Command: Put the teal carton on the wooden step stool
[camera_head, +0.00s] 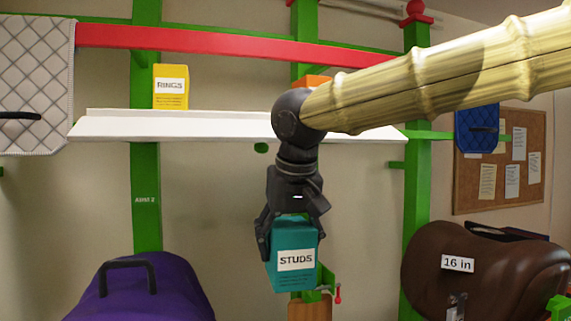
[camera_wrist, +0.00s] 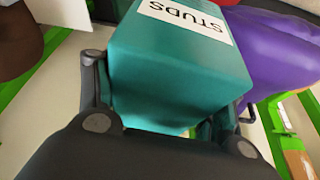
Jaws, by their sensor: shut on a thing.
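The teal carton (camera_head: 292,262), with a white label reading STUDS, hangs below my gripper (camera_head: 289,232) in the head view. My gripper is shut on the carton's upper part, with a finger on each side, and holds it in the air. The carton is slightly tilted. In the wrist view the carton (camera_wrist: 180,70) fills the middle, between the two dark fingers (camera_wrist: 165,125). I cannot make out the wooden step stool for certain in either view.
A white shelf (camera_head: 200,124) on green posts holds a yellow RINGS carton (camera_head: 171,87); an orange thing (camera_head: 316,81) is partly hidden by my arm. A purple saddle (camera_head: 140,290) is at lower left, a brown saddle (camera_head: 485,275) at right. A wooden block (camera_head: 309,311) shows below the carton.

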